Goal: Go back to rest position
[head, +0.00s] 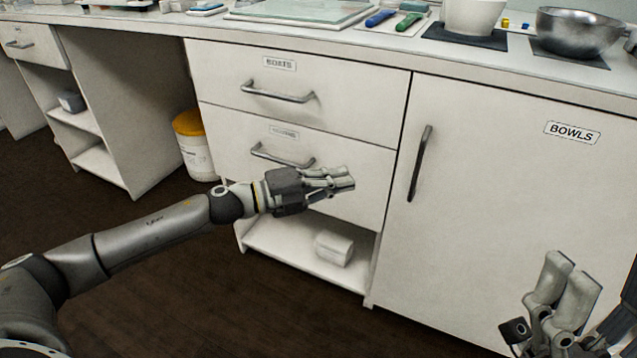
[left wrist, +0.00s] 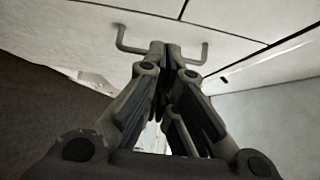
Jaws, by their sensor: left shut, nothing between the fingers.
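My left gripper (head: 343,180) is shut and empty in the middle of the head view. It appears in front of the lower drawer (head: 335,170) of the white cabinet, to the right of that drawer's handle (head: 283,158). In the left wrist view the fingers (left wrist: 166,55) are together, and a drawer handle (left wrist: 134,50) shows behind the tips. Whether they touch the handle I cannot tell. My right gripper (head: 568,275) shows at the lower right, in front of the door labelled BOWLS (head: 500,180). Its fingers point up, close together, with nothing seen in them.
The drawers and the door look closed. Below the drawers an open shelf (head: 275,250) holds a white block (head: 334,248). A white bucket with a yellow lid (head: 193,145) stands left of the cabinet. The worktop above holds a metal bowl (head: 585,32) and a white bowl (head: 473,15).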

